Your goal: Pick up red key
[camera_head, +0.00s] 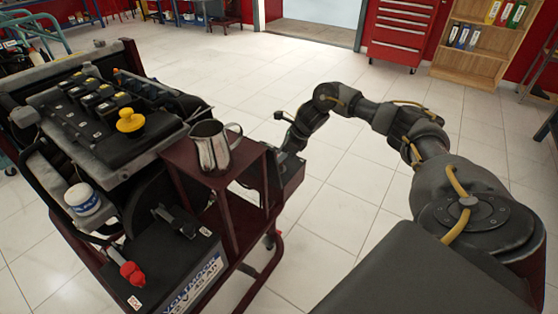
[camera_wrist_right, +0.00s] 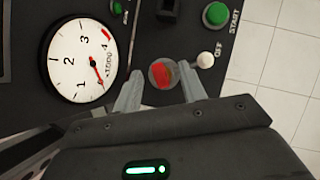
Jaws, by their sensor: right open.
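The red key (camera_wrist_right: 163,73) shows in the right wrist view, as a small red piece in a round grey socket on a dark control panel (camera_wrist_right: 143,20). My right gripper (camera_wrist_right: 160,84) is open, with one finger on each side of the key in the picture. I cannot tell whether the fingers touch it. In the head view my right arm reaches down beside the engine trainer (camera_head: 110,140), and its fingers cannot be made out there. The key is not visible in the head view. My left gripper is not in view.
In the wrist view, a white-tipped lever (camera_wrist_right: 206,59) stands close to the right finger. A round gauge (camera_wrist_right: 82,62) and a green button (camera_wrist_right: 215,14) are nearby. In the head view, a metal jug (camera_head: 210,147) stands on a small red stand beside my right arm.

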